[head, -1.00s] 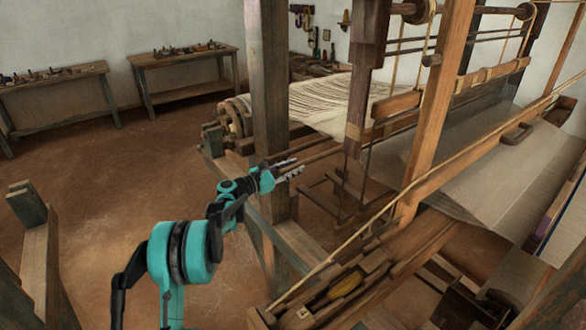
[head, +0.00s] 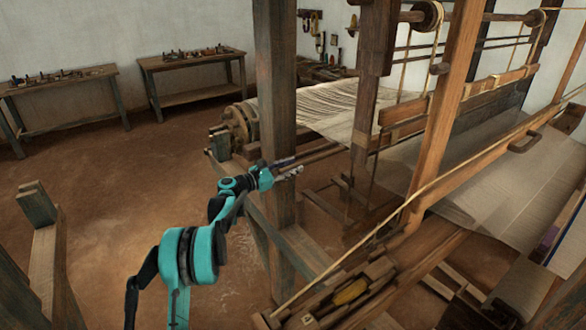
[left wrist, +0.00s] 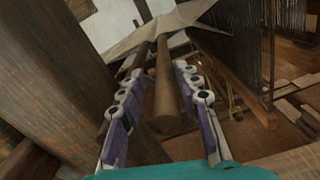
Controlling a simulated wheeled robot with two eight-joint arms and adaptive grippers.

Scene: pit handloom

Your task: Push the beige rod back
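Two long rods run side by side toward the warp in the left wrist view. The lighter, beige-brown rod (left wrist: 168,85) has its near end between my left gripper's fingers (left wrist: 163,105). A darker rod (left wrist: 138,75) lies to its left, partly behind the left finger. The fingers are apart, with gaps beside the beige rod; I cannot tell whether anything touches its end. In the head view my left gripper (head: 287,169) is beside the loom's front post, at the near end of the rods (head: 322,153). My right gripper is not in view.
A thick wooden post (head: 276,80) stands close beside my left gripper, with a low side beam (head: 262,218) below. The warp sheet (head: 325,105) spreads beyond the rods. A wooden tray with a yellow shuttle (head: 350,291) lies front right.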

